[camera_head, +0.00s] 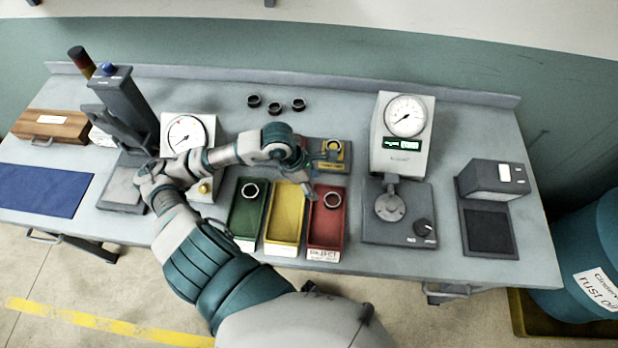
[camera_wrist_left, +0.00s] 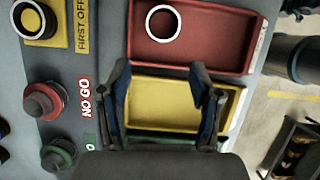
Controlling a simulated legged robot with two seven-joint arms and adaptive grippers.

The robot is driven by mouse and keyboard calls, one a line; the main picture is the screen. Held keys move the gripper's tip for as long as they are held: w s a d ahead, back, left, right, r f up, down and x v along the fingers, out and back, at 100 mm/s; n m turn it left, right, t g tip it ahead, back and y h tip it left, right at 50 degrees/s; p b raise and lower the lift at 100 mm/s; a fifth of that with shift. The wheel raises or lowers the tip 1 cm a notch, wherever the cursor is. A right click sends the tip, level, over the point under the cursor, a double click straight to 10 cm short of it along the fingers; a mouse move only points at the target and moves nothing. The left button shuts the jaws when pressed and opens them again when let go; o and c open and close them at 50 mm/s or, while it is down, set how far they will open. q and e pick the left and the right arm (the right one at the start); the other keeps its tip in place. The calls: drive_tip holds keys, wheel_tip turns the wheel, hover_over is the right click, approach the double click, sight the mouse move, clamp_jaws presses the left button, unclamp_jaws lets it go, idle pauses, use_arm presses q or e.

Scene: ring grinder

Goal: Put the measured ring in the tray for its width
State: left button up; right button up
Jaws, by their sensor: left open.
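Three trays stand side by side on the bench: green (camera_head: 249,218), yellow (camera_head: 285,222) and red (camera_head: 326,234). One ring (camera_head: 250,191) lies in the green tray and another ring (camera_head: 332,200) in the red tray. The red tray's ring also shows in the left wrist view (camera_wrist_left: 163,23). The visible part of the yellow tray is empty. My left gripper (camera_head: 311,193) hangs over the trays. In the left wrist view its fingers (camera_wrist_left: 160,76) are spread, with nothing between them, above the yellow tray (camera_wrist_left: 165,106). My right gripper is out of view.
Three dark rings (camera_head: 274,108) lie at the back. Behind the trays, a yellow block (camera_head: 333,149) holds a ring. A dial gauge (camera_head: 404,116) and its base (camera_head: 398,225) stand right; another dial (camera_head: 186,135) and a press (camera_head: 126,105) stand left.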

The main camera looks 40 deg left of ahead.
use_arm(q)
drive_tip(key=v, duration=0.3)
drive_tip(key=shift+d+r, duration=0.1)
drive_tip(key=shift+d, duration=0.2)
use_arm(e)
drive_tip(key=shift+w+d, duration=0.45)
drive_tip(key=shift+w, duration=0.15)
use_arm(q)
drive_tip(key=shift+a, duration=0.1)
